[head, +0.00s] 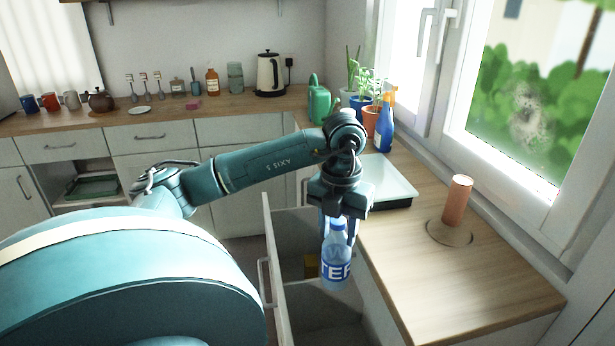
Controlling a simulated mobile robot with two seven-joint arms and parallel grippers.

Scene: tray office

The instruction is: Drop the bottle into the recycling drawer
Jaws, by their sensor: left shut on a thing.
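A clear plastic bottle with a blue and white label (336,271) hangs upright from my left gripper (338,222). The gripper is shut on the upper part of the bottle and points down. The bottle is in front of the open drawer (266,244) as seen from the head, and appears to be over its opening. The rest of the drawer's inside is partly hidden by the bottle and gripper. My right gripper is not in view.
The right counter (440,290) holds a brown cylinder (457,201) on a round base, a flat pale-topped appliance (388,182), a blue spray bottle (386,125), plants and a green watering can (318,104). A kettle (270,75), bottles and mugs stand on the back counter.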

